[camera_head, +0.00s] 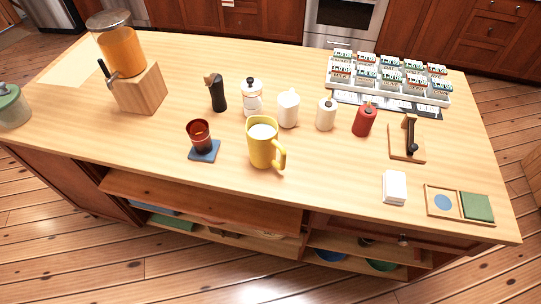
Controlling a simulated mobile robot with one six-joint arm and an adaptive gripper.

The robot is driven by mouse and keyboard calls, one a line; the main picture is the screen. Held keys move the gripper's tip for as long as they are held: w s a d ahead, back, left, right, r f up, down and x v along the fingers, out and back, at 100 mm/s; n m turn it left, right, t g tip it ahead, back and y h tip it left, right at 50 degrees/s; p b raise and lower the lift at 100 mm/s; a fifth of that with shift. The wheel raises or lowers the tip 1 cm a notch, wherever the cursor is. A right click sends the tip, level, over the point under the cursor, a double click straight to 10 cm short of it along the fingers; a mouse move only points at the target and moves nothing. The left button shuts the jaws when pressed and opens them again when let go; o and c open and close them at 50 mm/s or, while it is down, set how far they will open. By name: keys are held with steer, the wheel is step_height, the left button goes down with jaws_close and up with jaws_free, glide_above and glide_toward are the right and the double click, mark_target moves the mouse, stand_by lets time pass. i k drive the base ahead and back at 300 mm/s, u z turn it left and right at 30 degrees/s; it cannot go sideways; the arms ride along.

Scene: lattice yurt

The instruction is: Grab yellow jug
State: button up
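A yellow jug (261,146) stands upright near the front edge of the wooden counter, about the middle. Its handle (280,154) is on the right side, and something pale shows inside its open top. A dark red cup (199,134) on a blue coaster (205,151) stands just left of it. My gripper is not in the picture.
Behind the jug on the wooden counter (330,165) stand a white jug (288,108), a white canister (251,98) and a black grinder-like item (217,92). A red bottle (364,119) stands to the right. A juice dispenser (122,50) stands at left. The counter right of the jug's handle is clear.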

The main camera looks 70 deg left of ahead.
mark_target(261, 131)
steer(key=z, duration=0.05)
steer(key=k, duration=2.5)
steer(key=u, duration=0.85)
steer(key=i, duration=1)
steer(key=z, duration=0.05)
